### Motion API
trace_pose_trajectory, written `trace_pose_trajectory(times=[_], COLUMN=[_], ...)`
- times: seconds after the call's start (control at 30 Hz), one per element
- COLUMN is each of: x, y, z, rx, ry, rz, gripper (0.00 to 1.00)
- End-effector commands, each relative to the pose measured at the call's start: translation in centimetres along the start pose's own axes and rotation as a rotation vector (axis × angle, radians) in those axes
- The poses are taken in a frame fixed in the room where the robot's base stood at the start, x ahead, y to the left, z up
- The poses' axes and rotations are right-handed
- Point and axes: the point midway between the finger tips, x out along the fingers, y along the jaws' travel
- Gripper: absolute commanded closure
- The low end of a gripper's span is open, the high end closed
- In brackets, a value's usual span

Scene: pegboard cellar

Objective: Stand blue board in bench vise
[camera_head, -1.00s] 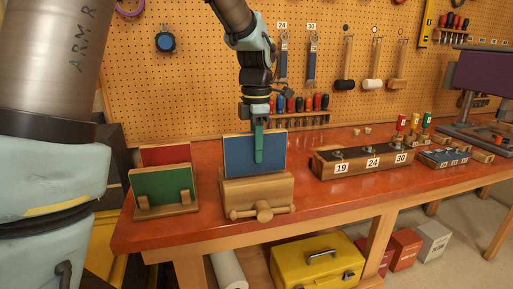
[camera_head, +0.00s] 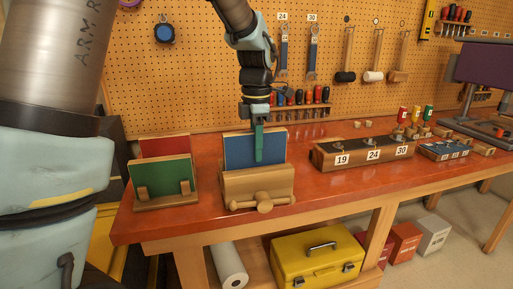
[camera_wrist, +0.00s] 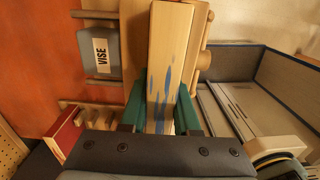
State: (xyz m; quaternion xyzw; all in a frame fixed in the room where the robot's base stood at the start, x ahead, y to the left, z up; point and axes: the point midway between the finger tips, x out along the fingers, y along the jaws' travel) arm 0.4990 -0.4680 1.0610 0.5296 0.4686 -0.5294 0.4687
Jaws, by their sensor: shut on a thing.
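The blue board (camera_head: 238,151) stands upright at the bench vise, its lower part hidden behind the wooden front jaw. The wooden bench vise (camera_head: 256,186) sits near the bench's front edge, with its handle facing front. My gripper (camera_head: 259,146) points down from above and is shut on the board's upper part, one green finger across its blue face. In the wrist view the board's pale top edge (camera_wrist: 168,50), with blue smears, runs between the green fingers (camera_wrist: 162,112). A "VISE" label (camera_wrist: 101,52) shows beside it. Whether the board touches the slot's bottom is hidden.
A green board (camera_head: 160,178) and a red board (camera_head: 163,147) stand in a wooden rack to the left. A wooden block with numbered sockets (camera_head: 362,153) lies to the right. Bare red bench top (camera_head: 310,188) lies between. A yellow toolbox (camera_head: 318,262) is below.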

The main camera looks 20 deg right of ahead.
Motion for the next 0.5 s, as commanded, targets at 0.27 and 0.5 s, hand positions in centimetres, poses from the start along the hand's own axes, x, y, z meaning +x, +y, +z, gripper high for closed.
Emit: trace_pose_trajectory(times=[0.27,0.5], x=[0.9,1.6], y=[0.0,0.0], z=[0.0,0.0], rx=[0.0,0.0], ry=[0.0,-0.001], rz=[0.0,0.001], gripper=[1.0,0.67])
